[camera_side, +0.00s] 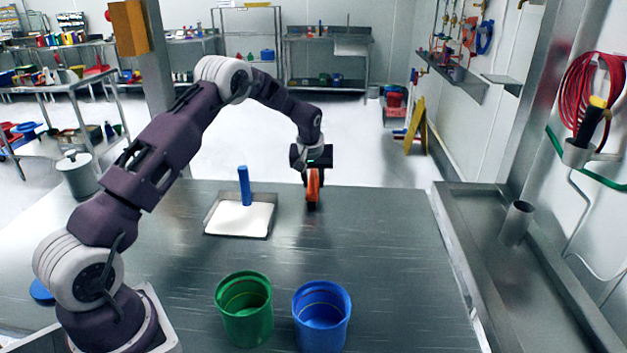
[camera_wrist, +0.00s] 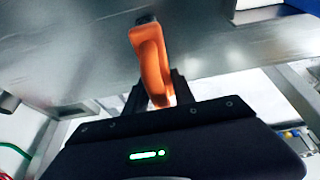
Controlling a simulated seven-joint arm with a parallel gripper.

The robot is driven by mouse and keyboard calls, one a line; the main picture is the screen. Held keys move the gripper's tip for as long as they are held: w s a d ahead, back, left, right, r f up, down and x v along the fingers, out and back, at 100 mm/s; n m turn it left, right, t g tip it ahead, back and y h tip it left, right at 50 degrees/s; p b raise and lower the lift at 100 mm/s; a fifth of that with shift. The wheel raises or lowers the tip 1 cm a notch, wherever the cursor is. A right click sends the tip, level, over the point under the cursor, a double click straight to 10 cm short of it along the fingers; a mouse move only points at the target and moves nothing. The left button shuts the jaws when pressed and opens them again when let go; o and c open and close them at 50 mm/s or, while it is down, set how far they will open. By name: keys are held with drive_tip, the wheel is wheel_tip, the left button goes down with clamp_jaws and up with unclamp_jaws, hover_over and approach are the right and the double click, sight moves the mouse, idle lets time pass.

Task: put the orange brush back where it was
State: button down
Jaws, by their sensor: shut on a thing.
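The orange brush (camera_side: 313,188) is held upright in my gripper (camera_side: 312,172) near the far edge of the metal table (camera_side: 390,250). I cannot tell whether its lower end touches the table. In the wrist view the orange brush (camera_wrist: 150,62) stands between the dark fingers of my gripper (camera_wrist: 158,95), which are shut on it. Its dark end shows at the top of that view, over the grey metal surface.
A tray of white powder (camera_side: 208,221) with an upright blue-handled tool (camera_side: 245,186) lies left of the brush. A green bucket (camera_side: 244,308) and a blue bucket (camera_side: 322,315) stand at the front. The table's right side is clear.

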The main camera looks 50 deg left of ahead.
drive_tip(key=c, duration=1.1)
unclamp_jaws()
drive_tip(key=shift+f, duration=0.1)
drive_tip(key=shift+o, duration=0.2)
drive_tip(key=v, duration=1.1)
drive_tip(key=shift+v, duration=0.95)
drive_tip(key=s+d+r+m+t+h, duration=0.15)
drive_tip(key=s+d+r+m, duration=0.25)
drive_tip(key=s+d+r, duration=1.1)
drive_tip(key=s+d+f+m, duration=0.2)
drive_tip(key=s+d, duration=0.1)
drive_tip(key=s, duration=0.8)
drive_tip(key=s+d+f+m+h, duration=0.1)
drive_tip(key=s+d+f+m, duration=0.1)
drive_tip(key=s, duration=0.9)
drive_tip(key=shift+d+f+m+t, duration=0.4)
drive_tip(key=shift+d+m, duration=0.1)
drive_tip(key=shift+d, duration=0.2)
